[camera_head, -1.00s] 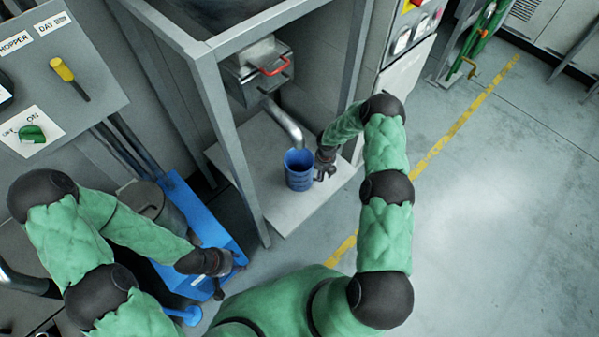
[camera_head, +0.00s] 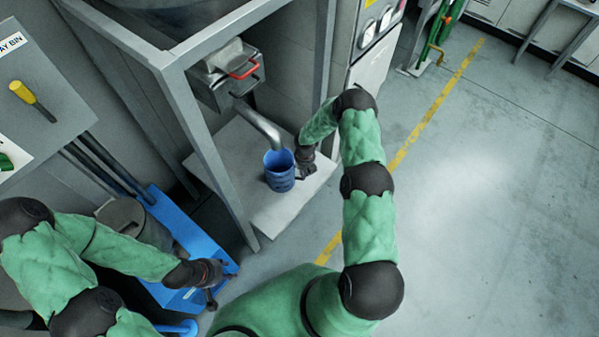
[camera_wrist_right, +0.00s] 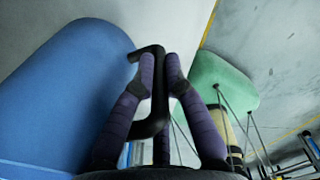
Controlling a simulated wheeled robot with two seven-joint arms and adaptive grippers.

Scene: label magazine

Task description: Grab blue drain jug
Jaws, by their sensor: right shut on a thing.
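The blue drain jug (camera_head: 279,175) stands upright on the pale platform (camera_head: 272,215), under the end of a bent metal spout (camera_head: 262,128). In the right wrist view the jug's blue wall (camera_wrist_right: 65,95) fills the left side. My right gripper (camera_head: 304,172) is at the jug's right side. In the right wrist view its two purple fingers (camera_wrist_right: 162,70) are shut on the jug's black handle (camera_wrist_right: 152,122). My left gripper (camera_head: 211,298) hangs at the lower left, away from the jug, near a blue base; its finger opening is too small to make out.
A grey metal frame (camera_head: 195,130) surrounds the platform, with a post in front left of the jug. A box with a red handle (camera_head: 243,70) sits above the spout. A grey panel with a yellow-handled knob (camera_head: 30,97) stands left. Open floor (camera_head: 470,200) lies right.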

